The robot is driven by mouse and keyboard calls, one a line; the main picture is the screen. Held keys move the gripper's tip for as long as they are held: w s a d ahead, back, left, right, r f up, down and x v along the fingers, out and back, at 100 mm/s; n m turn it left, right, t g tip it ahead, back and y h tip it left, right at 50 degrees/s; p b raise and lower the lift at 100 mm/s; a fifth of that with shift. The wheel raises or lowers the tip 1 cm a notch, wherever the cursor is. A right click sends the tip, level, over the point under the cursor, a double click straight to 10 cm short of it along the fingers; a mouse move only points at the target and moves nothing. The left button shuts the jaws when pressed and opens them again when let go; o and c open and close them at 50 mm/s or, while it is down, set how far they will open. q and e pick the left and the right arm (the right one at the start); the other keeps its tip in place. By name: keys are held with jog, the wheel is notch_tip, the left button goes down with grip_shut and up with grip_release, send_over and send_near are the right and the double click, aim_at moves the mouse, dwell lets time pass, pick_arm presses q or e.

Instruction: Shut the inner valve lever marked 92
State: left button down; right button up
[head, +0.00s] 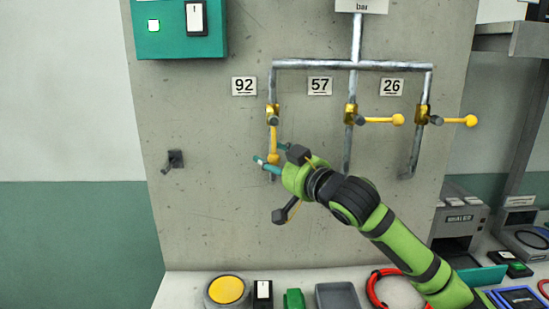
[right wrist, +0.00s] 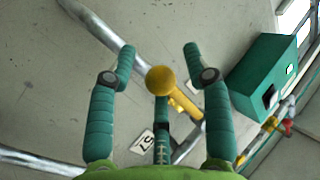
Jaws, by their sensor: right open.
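The valve lever marked 92 (head: 273,143) is yellow with a ball end and hangs straight down along the leftmost pipe, below its brass valve body. The 92 label (head: 244,86) is left of that pipe. My right gripper (head: 272,157) is at the lever's lower end in the head view, its teal fingers apart. In the right wrist view the yellow ball (right wrist: 160,80) shows between the spread fingers of my right gripper (right wrist: 165,62); I cannot tell whether any finger touches it. My left gripper is not in view.
The levers by labels 57 (head: 380,120) and 26 (head: 456,121) point sideways to the right. A dark peg (head: 174,160) sticks out of the panel at left. A green switch box (head: 178,30) is above. A yellow button (head: 229,290) and a grey tray (head: 338,296) are on the bench below.

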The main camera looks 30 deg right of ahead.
grip_shut()
